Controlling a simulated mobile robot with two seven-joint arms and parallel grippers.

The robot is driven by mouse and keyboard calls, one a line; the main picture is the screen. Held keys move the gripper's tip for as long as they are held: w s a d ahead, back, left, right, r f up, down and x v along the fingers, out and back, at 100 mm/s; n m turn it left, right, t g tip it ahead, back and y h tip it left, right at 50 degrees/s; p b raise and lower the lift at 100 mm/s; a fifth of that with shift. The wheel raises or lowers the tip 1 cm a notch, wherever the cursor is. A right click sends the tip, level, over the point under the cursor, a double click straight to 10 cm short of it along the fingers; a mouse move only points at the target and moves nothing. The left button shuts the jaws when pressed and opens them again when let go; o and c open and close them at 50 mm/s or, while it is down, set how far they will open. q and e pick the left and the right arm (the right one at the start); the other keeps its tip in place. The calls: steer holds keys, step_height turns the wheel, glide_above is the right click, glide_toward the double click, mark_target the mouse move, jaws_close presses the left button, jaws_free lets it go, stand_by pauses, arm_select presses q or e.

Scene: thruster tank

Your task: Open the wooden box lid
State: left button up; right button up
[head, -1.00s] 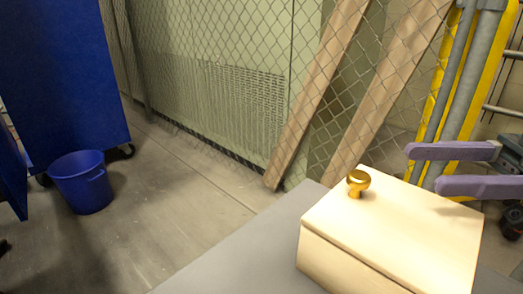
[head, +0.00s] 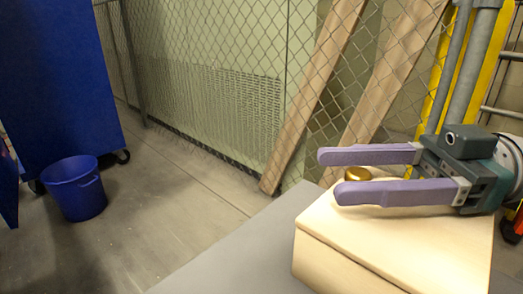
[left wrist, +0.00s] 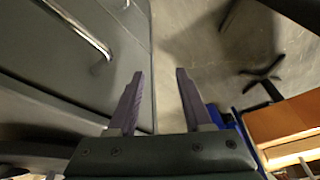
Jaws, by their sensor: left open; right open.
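The pale wooden box (head: 340,262) sits on a grey surface at the lower right of the head view. Its lid (head: 400,236) lies shut on top. A round gold knob (head: 354,173) stands at the lid's far left corner and is partly hidden by my right gripper. My right gripper (head: 328,174) is open, its two purple fingers pointing left above the lid, with the knob showing between them. I cannot tell whether either finger touches it. My left gripper (left wrist: 158,78) is open and empty in the left wrist view, away from the box.
The grey table (head: 235,248) has bare room left of the box. A chain-link fence (head: 215,85) with leaning wooden planks (head: 310,95) stands behind it. A blue bin (head: 75,188) and a blue cabinet (head: 60,80) are at the left. Yellow and grey posts (head: 460,75) rise at the right.

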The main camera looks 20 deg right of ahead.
steer(key=shift+c, duration=0.2)
jaws_close()
stand_by(1.1)
